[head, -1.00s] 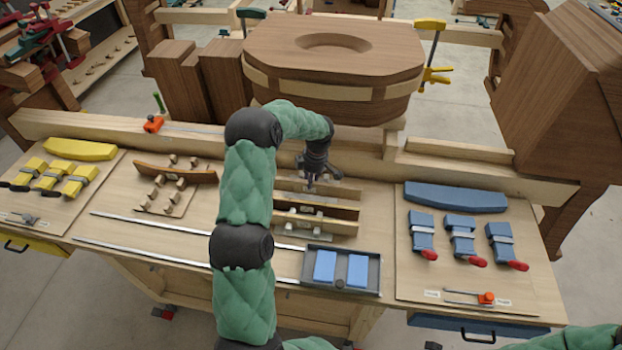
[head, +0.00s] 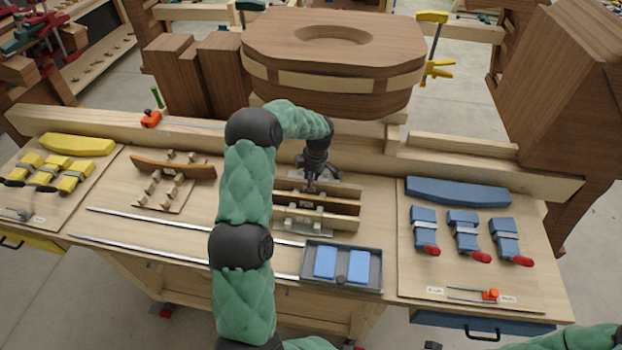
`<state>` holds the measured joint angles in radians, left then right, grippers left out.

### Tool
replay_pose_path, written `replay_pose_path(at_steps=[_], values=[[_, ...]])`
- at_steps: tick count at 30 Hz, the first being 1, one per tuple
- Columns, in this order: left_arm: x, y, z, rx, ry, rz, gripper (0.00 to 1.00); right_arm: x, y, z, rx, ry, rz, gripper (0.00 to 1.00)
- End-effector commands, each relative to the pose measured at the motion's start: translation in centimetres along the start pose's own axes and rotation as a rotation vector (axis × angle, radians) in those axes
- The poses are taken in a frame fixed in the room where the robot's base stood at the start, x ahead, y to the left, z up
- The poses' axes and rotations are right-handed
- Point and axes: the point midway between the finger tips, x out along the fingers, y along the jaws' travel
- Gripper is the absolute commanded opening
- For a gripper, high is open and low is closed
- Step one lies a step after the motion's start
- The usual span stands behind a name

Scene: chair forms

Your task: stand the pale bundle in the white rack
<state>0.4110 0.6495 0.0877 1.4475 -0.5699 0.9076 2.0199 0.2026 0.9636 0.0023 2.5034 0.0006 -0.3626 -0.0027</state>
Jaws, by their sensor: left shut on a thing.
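My left gripper (head: 311,187) points down at the middle of the bench, at the back board of a pale rack (head: 318,231). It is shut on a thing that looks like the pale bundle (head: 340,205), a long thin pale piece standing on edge. The fingers and the glare hide where the grip meets it. I cannot tell whether the bundle's lower edge rests in the rack. A second pale board stands in front of it, with small metal fittings between. My right gripper is out of view; only a bit of green sleeve shows at the lower right.
A grey tray (head: 342,286) with two blue blocks lies in front of the rack. A pegged form (head: 170,180) with a curved brown strip is left. Blue clamps (head: 464,236) are right, yellow clamps (head: 50,173) far left. A large wooden seat form (head: 330,75) stands behind.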

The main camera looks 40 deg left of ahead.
Motion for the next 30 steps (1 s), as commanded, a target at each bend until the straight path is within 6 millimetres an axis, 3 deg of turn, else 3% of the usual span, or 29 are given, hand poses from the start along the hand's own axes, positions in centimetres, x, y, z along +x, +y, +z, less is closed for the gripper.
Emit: replay_pose_path(at_steps=[11, 12, 15, 25, 30], values=[[0.4, 0.0, 0.1, 0.0, 0.0, 0.001, 0.0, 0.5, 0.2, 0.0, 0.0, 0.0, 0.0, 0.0], [0.4, 0.0, 0.1, 0.0, 0.0, 0.001, 0.3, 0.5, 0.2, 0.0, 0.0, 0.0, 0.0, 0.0], [0.3, 0.0, 0.0, 0.0, 0.0, 0.001, 0.52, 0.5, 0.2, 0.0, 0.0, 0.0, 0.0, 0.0], [0.3, 0.0, 0.1, 0.0, 0.0, 0.0, 0.52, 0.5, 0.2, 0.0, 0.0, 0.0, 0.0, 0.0], [-1.2, 0.1, 0.1, 0.001, 0.0, 0.002, 0.52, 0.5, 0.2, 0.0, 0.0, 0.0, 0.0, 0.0]])
